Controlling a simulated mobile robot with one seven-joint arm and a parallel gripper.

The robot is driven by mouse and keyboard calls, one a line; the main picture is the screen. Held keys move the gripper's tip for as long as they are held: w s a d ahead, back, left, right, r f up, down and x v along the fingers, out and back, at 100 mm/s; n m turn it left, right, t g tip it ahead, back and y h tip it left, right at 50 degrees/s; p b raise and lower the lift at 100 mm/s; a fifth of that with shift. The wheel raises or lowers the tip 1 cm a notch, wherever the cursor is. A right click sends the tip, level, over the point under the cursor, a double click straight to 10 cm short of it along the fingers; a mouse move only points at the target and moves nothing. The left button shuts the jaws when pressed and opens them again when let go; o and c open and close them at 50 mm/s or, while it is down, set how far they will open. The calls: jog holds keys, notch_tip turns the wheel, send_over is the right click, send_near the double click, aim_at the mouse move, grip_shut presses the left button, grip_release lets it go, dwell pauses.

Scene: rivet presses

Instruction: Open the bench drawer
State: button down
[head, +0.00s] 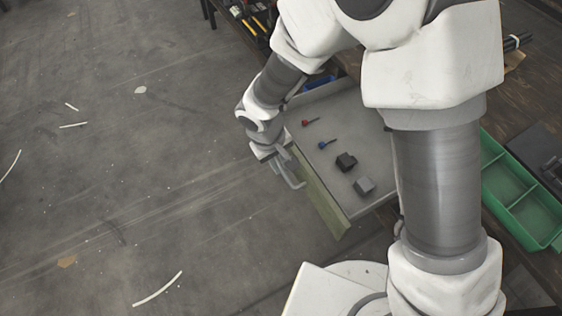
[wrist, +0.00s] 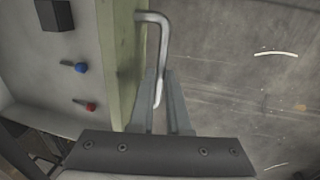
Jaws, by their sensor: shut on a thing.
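The bench drawer (head: 345,118) is pulled out from the bench, with its grey inside showing. Its front is a greenish panel (head: 322,200), also in the wrist view (wrist: 120,60). A bent metal bar handle (head: 295,183) stands out from that front. In the wrist view the handle (wrist: 152,17) runs down between the two fingers. My gripper (wrist: 160,88) is shut on the handle, close outside the drawer front. In the head view my gripper (head: 283,163) is partly covered by my wrist.
In the drawer lie a red-headed piece (head: 306,122), a blue-headed piece (head: 323,144), a black block (head: 346,161) and a grey block (head: 365,186). A green divided tray (head: 530,217) sits on the bench at right. The floor left of the drawer is largely clear.

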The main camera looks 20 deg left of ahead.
jog(key=c, duration=0.9)
grip_release()
jog(key=r+p, duration=0.1)
jog(key=r, duration=0.4)
jog(key=s+a+r+p, duration=0.1)
jog(key=r+p, duration=0.1)
jog(key=r, duration=0.4)
jog(key=s+a+r+p, duration=0.1)
jog(key=r+p, duration=0.1)
jog(key=r, duration=0.4)
jog(key=shift+s+r, duration=0.1)
jog(key=shift+s, duration=0.15)
